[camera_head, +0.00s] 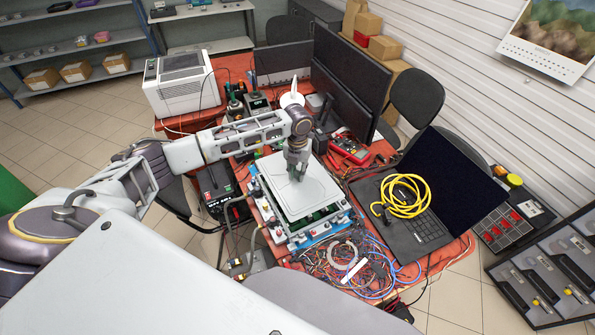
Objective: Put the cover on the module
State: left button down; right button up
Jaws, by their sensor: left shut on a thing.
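The cover is a flat light-grey plate (312,198) with a raised panel. It lies over the module (318,219), whose green board edges show below the cover's front and right sides. I cannot tell whether the cover touches the module. The module sits in a metal fixture with a blue base (319,236). My left gripper (298,174) points down and is shut on the cover near its back part. The fingertips are small, and their exact grip is hard to see. My right gripper is not in view.
Tangled wires (345,262) lie in front of the fixture. A laptop (420,232) with a coiled yellow cable (407,196) stands to the right. A red multimeter (348,146) and monitors (347,82) are behind. A black power unit (218,188) and hoses are left.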

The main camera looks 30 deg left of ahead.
pick_arm(q)
jog(key=shift+f, duration=0.15)
jog(key=shift+f+b, duration=0.2)
jog(key=shift+b, duration=0.15)
jog(key=shift+f+b, duration=1.15)
jog(key=shift+f, duration=0.65)
jog(key=shift+f, duration=0.3)
jog(key=shift+f, duration=0.5)
jog(key=shift+f, duration=0.15)
jog(key=shift+f, duration=0.7)
dwell(0.5)
